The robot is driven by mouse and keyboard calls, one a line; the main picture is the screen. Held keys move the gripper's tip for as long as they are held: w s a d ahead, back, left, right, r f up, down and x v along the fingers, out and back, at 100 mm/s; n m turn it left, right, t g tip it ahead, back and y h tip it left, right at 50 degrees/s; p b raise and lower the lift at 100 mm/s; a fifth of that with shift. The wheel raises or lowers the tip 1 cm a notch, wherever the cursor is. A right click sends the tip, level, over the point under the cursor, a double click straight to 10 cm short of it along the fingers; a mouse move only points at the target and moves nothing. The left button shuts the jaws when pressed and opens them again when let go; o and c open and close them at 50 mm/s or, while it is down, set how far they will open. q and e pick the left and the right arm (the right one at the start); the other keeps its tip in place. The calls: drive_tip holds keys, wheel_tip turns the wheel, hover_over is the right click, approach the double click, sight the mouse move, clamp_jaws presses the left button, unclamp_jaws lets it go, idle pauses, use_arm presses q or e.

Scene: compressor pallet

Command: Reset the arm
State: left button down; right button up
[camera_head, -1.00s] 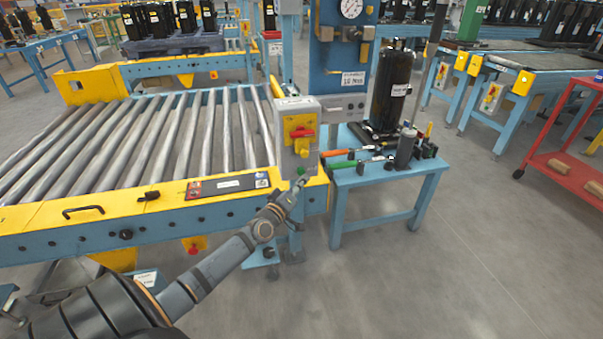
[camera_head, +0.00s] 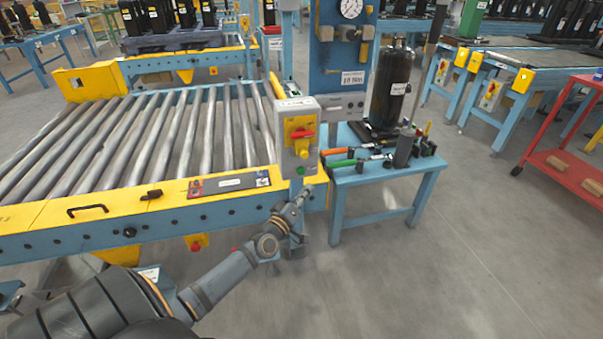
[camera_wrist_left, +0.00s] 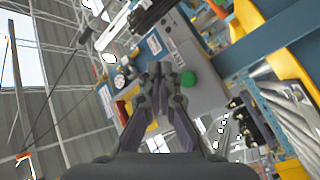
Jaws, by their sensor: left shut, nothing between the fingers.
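My left arm comes in from the lower left in the head view. Its gripper (camera_head: 303,193) is just below the grey control box (camera_head: 298,143) at the conveyor's front right corner. In the left wrist view the gripper (camera_wrist_left: 158,72) has its fingertips together, with nothing seen between them. The box carries a red and yellow switch (camera_head: 301,140) and a green button (camera_head: 301,170). In the left wrist view the green button (camera_wrist_left: 188,79) shows just right of the fingertips. I cannot tell whether the fingertips touch the box. My right gripper is not in view.
The roller conveyor (camera_head: 110,204) with its yellow edge lies left of the box. A blue table (camera_head: 400,176) to the right holds a black compressor (camera_head: 389,88) and several tools. A red cart (camera_head: 570,165) stands far right. The grey floor (camera_head: 440,270) at front right is clear.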

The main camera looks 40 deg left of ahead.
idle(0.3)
